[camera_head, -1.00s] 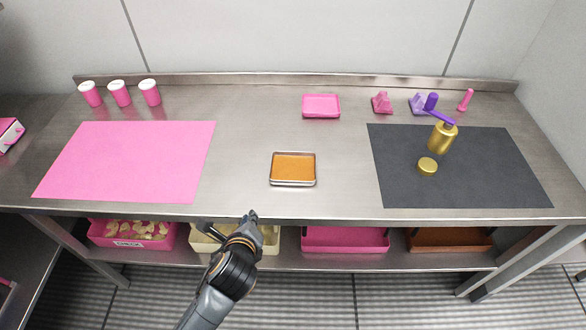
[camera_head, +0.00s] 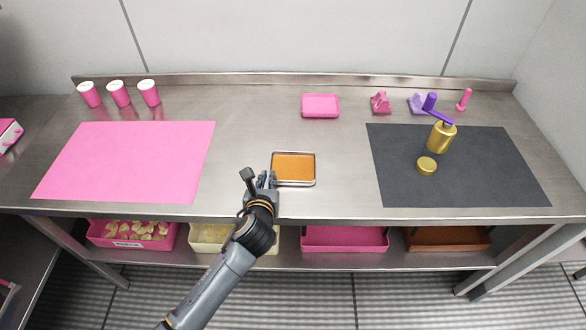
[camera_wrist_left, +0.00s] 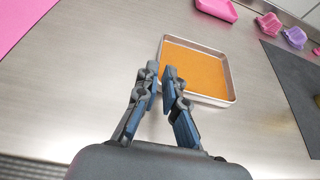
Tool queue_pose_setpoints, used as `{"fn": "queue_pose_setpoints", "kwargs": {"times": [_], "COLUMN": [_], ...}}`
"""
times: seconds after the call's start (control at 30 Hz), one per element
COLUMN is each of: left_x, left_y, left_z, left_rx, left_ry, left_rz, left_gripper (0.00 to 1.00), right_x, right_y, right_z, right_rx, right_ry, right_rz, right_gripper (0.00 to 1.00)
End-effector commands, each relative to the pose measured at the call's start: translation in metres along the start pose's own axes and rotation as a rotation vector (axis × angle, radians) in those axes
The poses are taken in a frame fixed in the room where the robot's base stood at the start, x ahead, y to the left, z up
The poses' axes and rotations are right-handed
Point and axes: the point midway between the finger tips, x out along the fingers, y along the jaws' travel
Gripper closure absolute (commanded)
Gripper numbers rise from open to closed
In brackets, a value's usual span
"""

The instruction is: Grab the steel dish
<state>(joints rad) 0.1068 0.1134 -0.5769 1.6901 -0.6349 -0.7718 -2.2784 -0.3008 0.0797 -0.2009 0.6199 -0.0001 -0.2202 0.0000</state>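The steel dish (camera_head: 294,185) is a small shallow metal tray near the front middle of the table, filled with an orange-brown layer (camera_head: 293,167). My left gripper (camera_head: 266,179) is at the dish's left side, by its front left corner. In the left wrist view the dish (camera_wrist_left: 232,83) lies just beyond the fingertips (camera_wrist_left: 160,68). The fingers are part open with a narrow gap, and the dish's left rim lines up with that gap. I cannot tell whether they touch it. My right gripper is not in view.
A pink mat (camera_head: 130,160) lies left and a dark mat (camera_head: 455,180) right, with a gold pump bottle (camera_head: 441,138) and gold lid (camera_head: 427,166). A pink tray (camera_head: 320,106) is behind the dish. Pink cups (camera_head: 119,94) stand back left. Bare steel surrounds the dish.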

Motion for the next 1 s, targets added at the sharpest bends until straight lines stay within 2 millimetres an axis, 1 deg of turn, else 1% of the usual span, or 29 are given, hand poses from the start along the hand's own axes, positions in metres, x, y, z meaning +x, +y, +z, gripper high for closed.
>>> {"fn": "queue_pose_setpoints", "kwargs": {"times": [0.07, 0.3, 0.4, 0.5, 0.7, 0.73, 0.77, 1.0], "left_x": [0.007, 0.042, 0.051, 0.055, 0.055, 0.055, 0.055, 0.054], "left_y": [0.001, 0.001, 0.000, 0.001, 0.001, 0.001, 0.001, 0.000], "left_z": [0.000, -0.001, 0.000, -0.001, 0.000, 0.000, 0.000, 0.001], "left_rx": [0.000, -0.001, -0.001, -0.001, -0.001, -0.001, -0.001, -0.002], "left_ry": [0.001, 0.001, 0.001, 0.001, 0.001, 0.001, 0.001, -0.001], "left_rz": [0.002, 0.003, 0.001, 0.001, 0.001, 0.001, 0.001, 0.000], "left_gripper": [0.92, 0.92, 0.92, 0.92, 0.92, 0.98, 1.00, 1.00], "right_x": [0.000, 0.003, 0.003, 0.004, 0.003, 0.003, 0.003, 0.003], "right_y": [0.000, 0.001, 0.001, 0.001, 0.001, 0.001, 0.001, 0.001], "right_z": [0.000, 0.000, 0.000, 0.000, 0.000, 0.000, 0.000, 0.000], "right_rx": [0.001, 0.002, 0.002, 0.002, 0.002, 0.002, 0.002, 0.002], "right_ry": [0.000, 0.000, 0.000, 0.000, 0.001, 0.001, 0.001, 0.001], "right_rz": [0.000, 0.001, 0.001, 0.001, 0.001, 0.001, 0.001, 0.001], "right_gripper": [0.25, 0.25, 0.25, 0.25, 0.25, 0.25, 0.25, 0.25]}}
